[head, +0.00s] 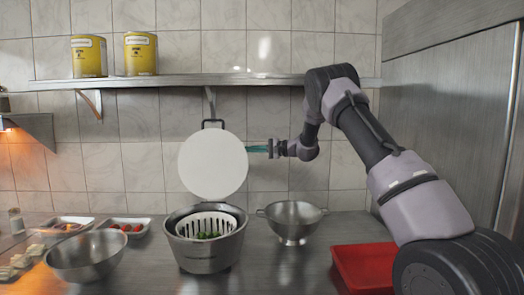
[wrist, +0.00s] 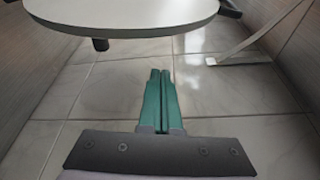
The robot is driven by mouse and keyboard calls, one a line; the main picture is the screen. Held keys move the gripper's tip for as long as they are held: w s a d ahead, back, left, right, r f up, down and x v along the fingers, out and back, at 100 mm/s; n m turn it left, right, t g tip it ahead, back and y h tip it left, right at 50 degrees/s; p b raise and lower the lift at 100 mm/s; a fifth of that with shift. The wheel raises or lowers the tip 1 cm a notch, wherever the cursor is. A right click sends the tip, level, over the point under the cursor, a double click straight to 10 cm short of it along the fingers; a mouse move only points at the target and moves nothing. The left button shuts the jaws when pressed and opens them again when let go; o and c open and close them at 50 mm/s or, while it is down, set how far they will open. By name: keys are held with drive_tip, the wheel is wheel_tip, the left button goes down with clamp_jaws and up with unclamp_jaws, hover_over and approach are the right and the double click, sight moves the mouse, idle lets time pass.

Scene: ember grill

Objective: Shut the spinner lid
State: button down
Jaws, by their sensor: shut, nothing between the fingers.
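The spinner (head: 207,250) is a grey metal bowl on the counter, with a white slotted basket (head: 207,222) inside that holds something green. Its round white lid (head: 212,165) stands open and upright above the bowl's back, with a dark handle at its top edge. My gripper (head: 258,149) is at the lid's right edge in the head view; its tips are close to the rim or just behind it, and I cannot tell if they touch. In the wrist view the green fingers (wrist: 162,92) are together and empty, and the lid (wrist: 125,12) fills the upper left.
A metal colander (head: 292,220) stands right of the spinner, with a red bin (head: 362,266) farther right. A metal bowl (head: 85,256) and trays with food (head: 127,228) are on the left. A shelf (head: 200,81) with two yellow cans runs along the tiled wall.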

drive_tip(key=shift+s+a+r, duration=0.15)
drive_tip(key=shift+s, duration=0.45)
drive_tip(key=shift+s+a+r, duration=0.1)
drive_tip(key=shift+s, duration=0.55)
drive_tip(key=shift+s+a+r, duration=0.15)
drive_tip(key=shift+s, duration=0.45)
drive_tip(key=shift+s, duration=0.1)
